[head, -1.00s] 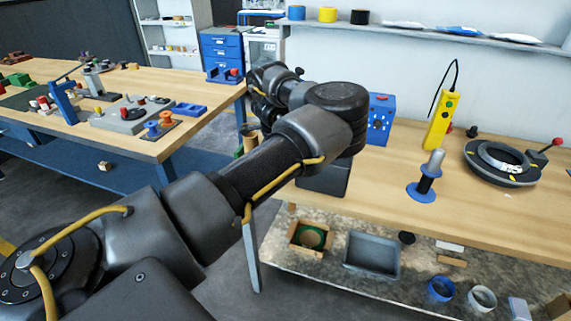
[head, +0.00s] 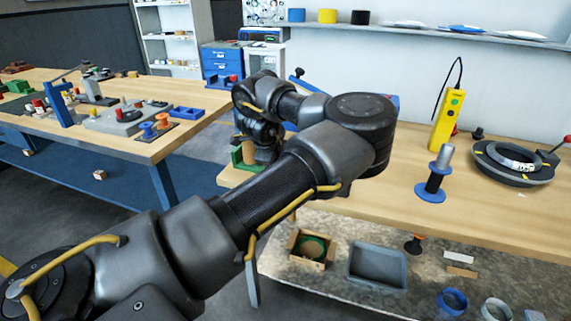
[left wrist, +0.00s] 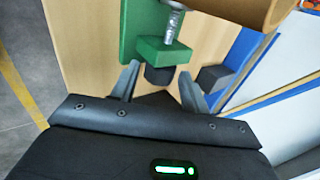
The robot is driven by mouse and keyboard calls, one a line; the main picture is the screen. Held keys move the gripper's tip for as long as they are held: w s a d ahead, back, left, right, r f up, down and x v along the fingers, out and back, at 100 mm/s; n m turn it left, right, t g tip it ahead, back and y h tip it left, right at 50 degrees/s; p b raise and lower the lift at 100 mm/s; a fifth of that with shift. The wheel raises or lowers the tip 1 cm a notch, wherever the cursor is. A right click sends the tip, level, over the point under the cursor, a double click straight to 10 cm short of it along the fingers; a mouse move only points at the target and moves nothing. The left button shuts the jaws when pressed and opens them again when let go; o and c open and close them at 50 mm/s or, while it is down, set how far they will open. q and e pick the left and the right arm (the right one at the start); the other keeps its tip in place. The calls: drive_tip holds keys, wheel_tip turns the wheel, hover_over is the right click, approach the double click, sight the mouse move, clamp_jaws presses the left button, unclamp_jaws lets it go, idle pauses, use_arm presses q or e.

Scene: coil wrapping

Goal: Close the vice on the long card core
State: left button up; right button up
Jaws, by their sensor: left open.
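The green vice (head: 238,160) stands at the left end of the right bench in the head view, partly hidden by my left arm. In the left wrist view its green block (left wrist: 163,50) and metal screw (left wrist: 173,25) show, with a dark knob (left wrist: 160,76) at the screw's near end. The brown card core (left wrist: 245,10) shows only in part at the top; it also shows as a tan piece in the head view (head: 248,152). My left gripper (left wrist: 158,78) is open, its fingers on either side of the dark knob, apparently not gripping it.
A blue-flanged spool (head: 432,190), a yellow hand-held device (head: 447,120) and a dark ring fixture (head: 515,163) stand further right on the bench. A grey tray (head: 377,265) is on the shelf below. In the wrist view a blue object (left wrist: 240,60) is close right of the gripper.

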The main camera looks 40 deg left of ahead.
use_arm(q)
drive_tip(key=c, duration=0.6)
drive_tip(key=g+p, duration=0.1)
drive_tip(key=p, duration=0.1)
drive_tip(key=r+g+p, duration=0.1)
drive_tip(key=p, duration=0.2)
drive_tip(key=shift+w+a+h, duration=0.1)
drive_tip(key=shift+w+h, duration=0.1)
drive_tip(key=shift+h, duration=0.2)
drive_tip(key=shift+w+a+f+g+p, duration=0.1)
drive_tip(key=shift+f+g+p, duration=0.15)
drive_tip(key=shift+g+p, duration=0.35)
drive_tip(key=shift+f, duration=0.15)
drive_tip(key=shift+b, duration=0.3)
